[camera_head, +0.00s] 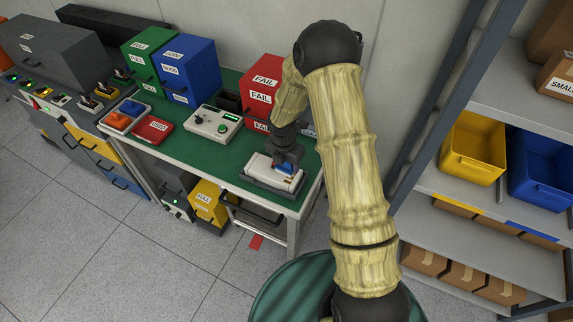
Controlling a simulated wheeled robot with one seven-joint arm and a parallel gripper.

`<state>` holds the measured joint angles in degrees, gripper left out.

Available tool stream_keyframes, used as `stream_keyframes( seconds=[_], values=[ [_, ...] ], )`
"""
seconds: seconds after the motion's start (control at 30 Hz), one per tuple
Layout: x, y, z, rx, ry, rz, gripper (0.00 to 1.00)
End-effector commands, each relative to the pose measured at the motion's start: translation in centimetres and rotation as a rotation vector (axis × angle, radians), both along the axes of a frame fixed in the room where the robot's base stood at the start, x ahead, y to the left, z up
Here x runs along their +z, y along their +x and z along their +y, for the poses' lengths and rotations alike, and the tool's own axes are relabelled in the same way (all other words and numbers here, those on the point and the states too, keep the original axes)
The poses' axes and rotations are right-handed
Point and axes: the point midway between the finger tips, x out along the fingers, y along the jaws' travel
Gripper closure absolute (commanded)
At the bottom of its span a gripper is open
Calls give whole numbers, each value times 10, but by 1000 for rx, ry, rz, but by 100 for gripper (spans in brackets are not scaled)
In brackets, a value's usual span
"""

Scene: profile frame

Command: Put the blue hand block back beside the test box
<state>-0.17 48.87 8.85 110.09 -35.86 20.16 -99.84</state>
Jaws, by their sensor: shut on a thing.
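My gripper (288,158) points down at the right end of the green-topped bench. It is shut on the blue hand block (287,168), of which only a small blue part shows between the dark fingers. The block is at the top of a white piece lying in a grey holder (261,188) near the bench's front edge. I cannot tell whether the block touches the white piece.
Red FAIL bins (263,85) stand behind my gripper, partly hidden by my arm. Blue (189,72) and green bins stand further left. A red tray (153,130) lies left of the pale box. Bare green bench top (215,158) shows in front of the pale box. Shelves stand at right.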

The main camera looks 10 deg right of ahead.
Motion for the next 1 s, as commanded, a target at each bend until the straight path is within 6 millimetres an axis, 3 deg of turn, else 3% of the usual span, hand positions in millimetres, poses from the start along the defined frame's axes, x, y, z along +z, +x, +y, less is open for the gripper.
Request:
stream_keyframes(
  seconds=[0.27, 1.0],
  values=[
    [-12, -8, -8, -425, -1, 2, 75],
    [-50, -38, -33, -1930, -1, 3, 75]
  ],
)
